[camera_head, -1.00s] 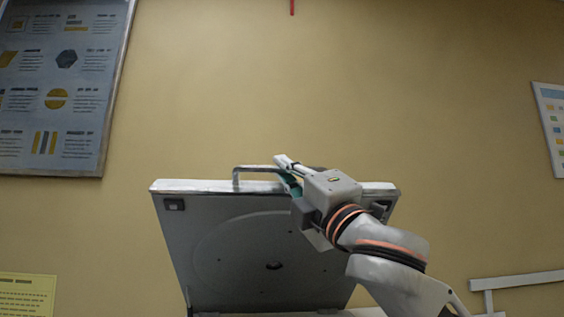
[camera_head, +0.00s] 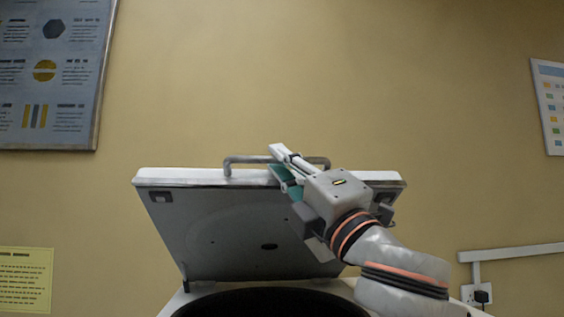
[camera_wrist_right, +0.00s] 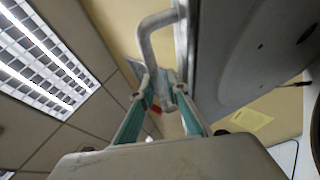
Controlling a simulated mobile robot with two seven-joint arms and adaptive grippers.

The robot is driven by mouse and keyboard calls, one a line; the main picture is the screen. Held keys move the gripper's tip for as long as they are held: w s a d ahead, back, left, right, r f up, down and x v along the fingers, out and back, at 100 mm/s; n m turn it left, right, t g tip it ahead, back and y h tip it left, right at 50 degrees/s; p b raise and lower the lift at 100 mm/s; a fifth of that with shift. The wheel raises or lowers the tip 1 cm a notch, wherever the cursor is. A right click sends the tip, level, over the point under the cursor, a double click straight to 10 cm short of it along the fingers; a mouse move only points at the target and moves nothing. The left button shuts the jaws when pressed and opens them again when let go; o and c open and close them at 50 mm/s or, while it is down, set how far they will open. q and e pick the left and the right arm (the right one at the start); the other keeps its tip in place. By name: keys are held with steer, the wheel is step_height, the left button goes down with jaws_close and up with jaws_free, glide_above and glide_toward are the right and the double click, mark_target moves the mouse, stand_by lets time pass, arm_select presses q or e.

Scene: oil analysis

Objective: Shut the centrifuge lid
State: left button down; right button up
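The centrifuge lid (camera_head: 215,230) stands raised and tilted, its grey underside facing me. A grey bar handle (camera_head: 235,160) sticks up from its upper edge. Below the lid, part of the centrifuge's dark round opening (camera_head: 270,304) shows. My right gripper (camera_head: 278,160) is at the handle, with its arm in front of the lid's right half. In the right wrist view, its two teal fingers (camera_wrist_right: 163,92) are spread apart with the handle (camera_wrist_right: 145,42) at their tips; a firm hold does not show. The lid (camera_wrist_right: 240,60) is right of them. My left gripper is not in view.
A tan wall stands behind. A dark poster (camera_head: 50,75) hangs at left, a yellow sheet (camera_head: 22,280) below it, and a white sheet (camera_head: 550,105) at right. A white rail (camera_head: 515,253) with a plug is at lower right.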

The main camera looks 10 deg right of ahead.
stand_by(0.3)
steer(key=v, duration=1.2)
